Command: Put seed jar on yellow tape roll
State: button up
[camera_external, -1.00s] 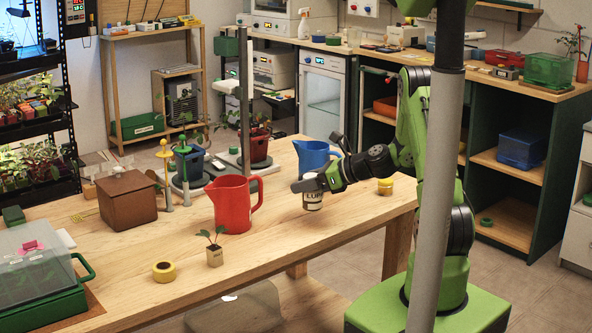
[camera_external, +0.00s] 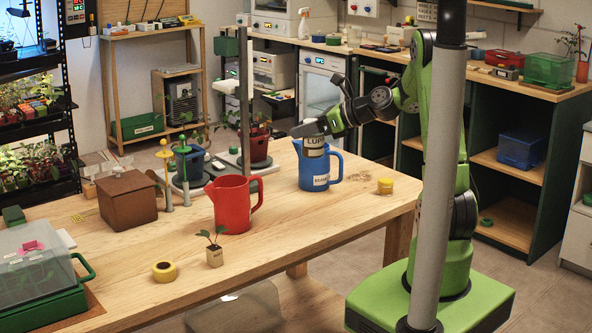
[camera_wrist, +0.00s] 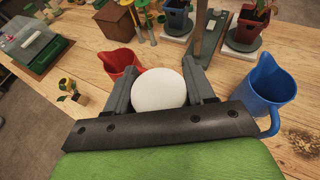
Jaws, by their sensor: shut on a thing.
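My gripper (camera_wrist: 158,88) is shut on the seed jar, whose round white lid (camera_wrist: 158,90) shows between the fingers in the wrist view. In the external view the labelled seed jar (camera_external: 314,147) hangs upright from my gripper (camera_external: 310,131), above the table and in front of the blue pitcher in the picture. The yellow tape roll (camera_external: 164,272) lies flat near the table's front edge, left of the small seedling pot, well apart from the jar. It also seems to show at the left of the wrist view (camera_wrist: 66,85).
A red pitcher (camera_external: 232,205) and a seedling pot (camera_external: 215,255) stand between the jar and the tape roll. The blue pitcher (camera_external: 320,172) is close to my gripper. A brown box (camera_external: 127,202) stands farther left.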

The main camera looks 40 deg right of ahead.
jog(key=shift+w+a+r, duration=0.1)
jog(key=shift+a+r, duration=0.1)
jog(key=shift+r, duration=0.6)
jog(key=w+a+n+g+y+p, duration=0.2)
jog(key=w+a, duration=0.1)
jog(key=a, duration=0.8)
jog(key=n+g+y+p, duration=0.1)
jog(key=n+g+y, duration=0.3)
jog(key=n, duration=0.1)
send_over(156, 267)
notch_tip(156, 267, down, 15)
jog(key=shift+w+f, duration=0.1)
jog(key=shift+f, duration=0.1)
jog(key=shift+f, duration=0.15)
jog(key=o, duration=1.1)
jog(key=shift+h, duration=0.3)
jog(key=shift+o, duration=0.2)
